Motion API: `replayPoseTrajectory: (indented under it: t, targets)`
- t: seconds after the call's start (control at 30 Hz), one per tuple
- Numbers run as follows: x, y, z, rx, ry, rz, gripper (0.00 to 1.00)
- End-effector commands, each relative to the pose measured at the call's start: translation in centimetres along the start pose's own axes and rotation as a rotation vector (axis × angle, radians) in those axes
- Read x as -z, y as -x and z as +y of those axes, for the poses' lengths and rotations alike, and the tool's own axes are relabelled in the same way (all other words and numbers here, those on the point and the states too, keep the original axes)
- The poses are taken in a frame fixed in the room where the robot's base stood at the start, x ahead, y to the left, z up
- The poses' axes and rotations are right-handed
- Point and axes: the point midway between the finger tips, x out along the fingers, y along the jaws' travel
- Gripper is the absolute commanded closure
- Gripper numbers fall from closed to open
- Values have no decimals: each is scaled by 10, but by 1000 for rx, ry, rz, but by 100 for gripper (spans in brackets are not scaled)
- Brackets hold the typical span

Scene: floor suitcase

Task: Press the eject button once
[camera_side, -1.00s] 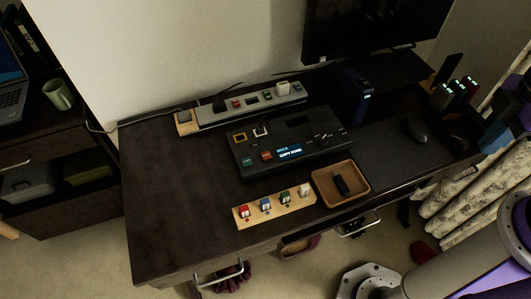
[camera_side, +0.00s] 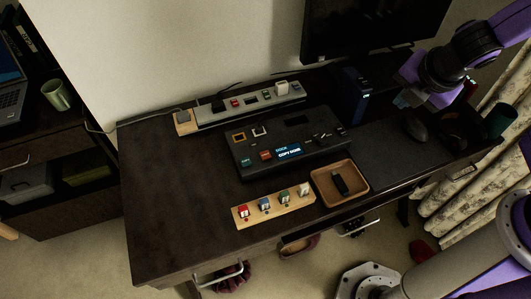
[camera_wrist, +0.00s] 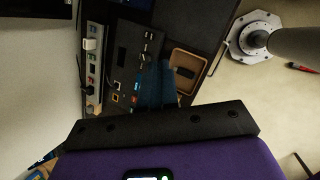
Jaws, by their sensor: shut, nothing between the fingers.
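A black console (camera_side: 290,135) sits mid-desk, and it also shows in the wrist view (camera_wrist: 124,60). Its lit blue display (camera_side: 289,152) reads "COPY DONE". Left of the display are a red-orange button (camera_side: 266,155) and a greenish button (camera_side: 246,160); their labels are too small to read, so I cannot tell which is eject. Two square slots sit behind them. My gripper (camera_side: 405,98) is shut and empty, above the desk's right rear, right of the console and apart from it. In the wrist view its bluish fingers (camera_wrist: 156,84) overlap part of the console.
A brown tray (camera_side: 362,193) with a black item stands right-front of the console. A wooden strip (camera_side: 290,212) holds several coloured sticks. A grey power strip (camera_side: 212,118) lies behind. A dark blue box (camera_side: 356,94), monitor (camera_side: 375,30) and mouse (camera_side: 415,128) are at right.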

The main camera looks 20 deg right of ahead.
Motion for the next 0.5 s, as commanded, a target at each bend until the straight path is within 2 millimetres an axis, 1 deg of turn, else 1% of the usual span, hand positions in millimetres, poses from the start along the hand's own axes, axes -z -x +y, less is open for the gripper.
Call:
replayPoseTrajectory:
  t: [0.03,0.2,0.37,0.5]
  targets:
    - [8,-8,16,-30,111,-27,100]
    - [34,-30,68,-133,489,-109,100]
    - [68,-52,110,-213,858,-186,100]
    - [104,-72,139,-271,1187,-251,100]
